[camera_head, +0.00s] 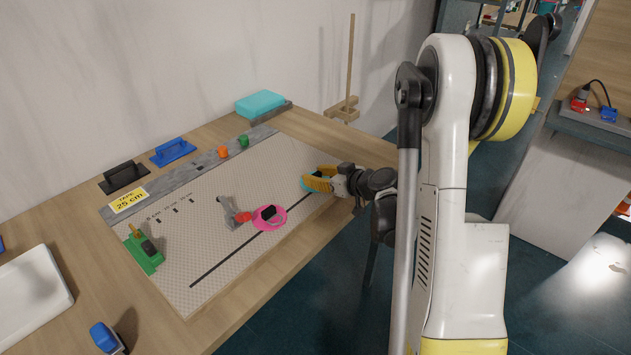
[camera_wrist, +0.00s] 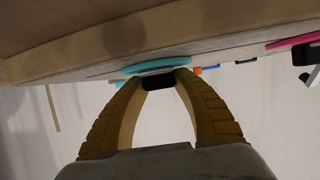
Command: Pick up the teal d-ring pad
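The teal d-ring pad (camera_head: 306,187) is at the right part of the patterned mat, mostly hidden behind my yellow fingers in the head view. In the wrist view the teal pad (camera_wrist: 150,67) shows as a thin disc with its black ring part between my fingertips. My gripper (camera_head: 310,178) reaches in from the right, low over the mat. In the wrist view my gripper (camera_wrist: 160,80) has both curved fingertips against the sides of the black part, closed on it. The pad is at or very near the mat; I cannot tell whether there is a gap.
A pink d-ring pad (camera_head: 280,224) and a grey tool with a red end (camera_head: 230,212) lie mid-mat. A green tool (camera_head: 144,253) is at the left. Orange (camera_head: 223,152) and green (camera_head: 243,141) pieces, trowels and a teal block (camera_head: 261,103) line the back.

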